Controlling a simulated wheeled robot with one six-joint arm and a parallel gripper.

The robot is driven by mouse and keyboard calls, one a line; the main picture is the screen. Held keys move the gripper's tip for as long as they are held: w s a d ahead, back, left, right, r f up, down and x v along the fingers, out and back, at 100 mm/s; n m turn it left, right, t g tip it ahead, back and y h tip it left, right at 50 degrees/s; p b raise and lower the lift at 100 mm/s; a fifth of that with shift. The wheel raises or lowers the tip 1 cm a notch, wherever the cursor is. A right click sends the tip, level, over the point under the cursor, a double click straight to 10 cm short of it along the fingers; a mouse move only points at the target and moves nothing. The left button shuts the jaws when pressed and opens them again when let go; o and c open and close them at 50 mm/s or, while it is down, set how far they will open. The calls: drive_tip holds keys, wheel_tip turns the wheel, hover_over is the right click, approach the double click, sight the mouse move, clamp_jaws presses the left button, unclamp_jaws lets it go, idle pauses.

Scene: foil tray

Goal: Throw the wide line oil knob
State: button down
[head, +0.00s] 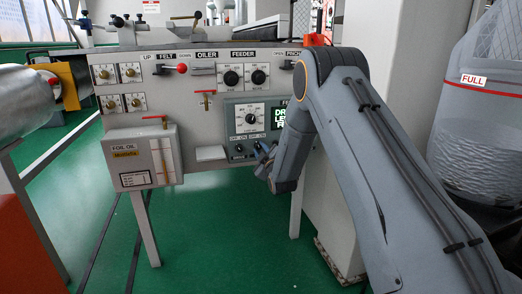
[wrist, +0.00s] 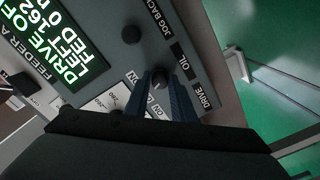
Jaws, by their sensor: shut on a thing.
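The oil knob (wrist: 158,82) is a small dark knob on the grey control box, beside a black label reading OIL. It shows between my two blue-grey fingers in the wrist view. My gripper (wrist: 158,90) is shut on it, with one finger on each side. In the head view my gripper (head: 263,153) is at the lower right of the control box (head: 231,113), and the held knob cannot be made out clearly there. The knob's exact pointer direction is hard to tell.
Another black knob (wrist: 131,34) is close by on the same box. A display with green text (wrist: 75,68) is at upper left in the wrist view. The foil oil box (head: 130,178) and a small white ledge (head: 210,153) are left of my gripper. Green floor lies below.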

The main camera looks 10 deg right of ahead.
drive_tip(key=shift+n, duration=1)
drive_tip(key=c, duration=1.5)
unclamp_jaws()
drive_tip(key=shift+s+d+p, duration=0.2)
drive_tip(key=shift+s+p, duration=0.1)
drive_tip(key=shift+s, duration=1)
drive_tip(key=shift+s+d+p, duration=0.25)
drive_tip(key=shift+s, duration=1)
drive_tip(key=shift+s+d+p, duration=0.2)
drive_tip(key=shift+s+p, duration=0.1)
drive_tip(key=shift+s, duration=1)
